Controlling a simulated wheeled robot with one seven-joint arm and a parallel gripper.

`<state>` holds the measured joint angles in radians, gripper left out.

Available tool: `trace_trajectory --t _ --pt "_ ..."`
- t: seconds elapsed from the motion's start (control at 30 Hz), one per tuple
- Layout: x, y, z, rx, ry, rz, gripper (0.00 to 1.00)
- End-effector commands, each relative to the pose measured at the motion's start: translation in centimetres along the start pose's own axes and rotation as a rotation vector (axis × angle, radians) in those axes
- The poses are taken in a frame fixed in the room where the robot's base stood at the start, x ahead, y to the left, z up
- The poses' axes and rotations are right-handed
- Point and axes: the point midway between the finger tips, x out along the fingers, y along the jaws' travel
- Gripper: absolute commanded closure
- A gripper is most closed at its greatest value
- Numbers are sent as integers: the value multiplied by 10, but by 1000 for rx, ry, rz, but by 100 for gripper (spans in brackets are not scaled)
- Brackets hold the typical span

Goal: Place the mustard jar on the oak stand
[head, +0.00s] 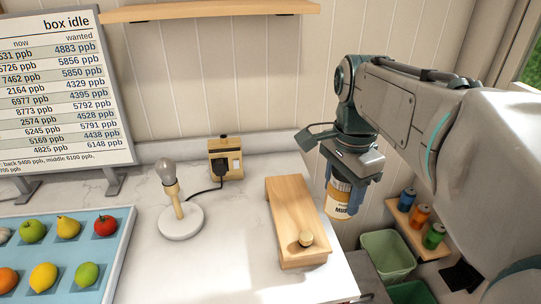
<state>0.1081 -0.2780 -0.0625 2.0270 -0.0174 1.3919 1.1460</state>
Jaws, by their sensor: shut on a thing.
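The mustard jar (340,201), with a white label reading "MUS" and a yellow-brown upper part, hangs upright in my gripper (343,190). The gripper points down and is shut on the jar; its fingers hide part of the jar's sides.
A bulb lamp (181,219) and a socket box (226,158) stand left of the stand. A blue fruit tray (118,250) and a board (62,90) are farther left. Right, beyond the counter edge, are green bins (386,252) and a small shelf of coloured cans (420,214).

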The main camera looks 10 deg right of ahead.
Motion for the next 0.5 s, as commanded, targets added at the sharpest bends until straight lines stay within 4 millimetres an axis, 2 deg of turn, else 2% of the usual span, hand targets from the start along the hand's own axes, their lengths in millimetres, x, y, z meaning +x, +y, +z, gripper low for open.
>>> trace_trajectory --t 0.3,0.5 --pt "40 -65 18 -2 -1 5 77" --pt "58 -94 27 -1 -1 2 77"
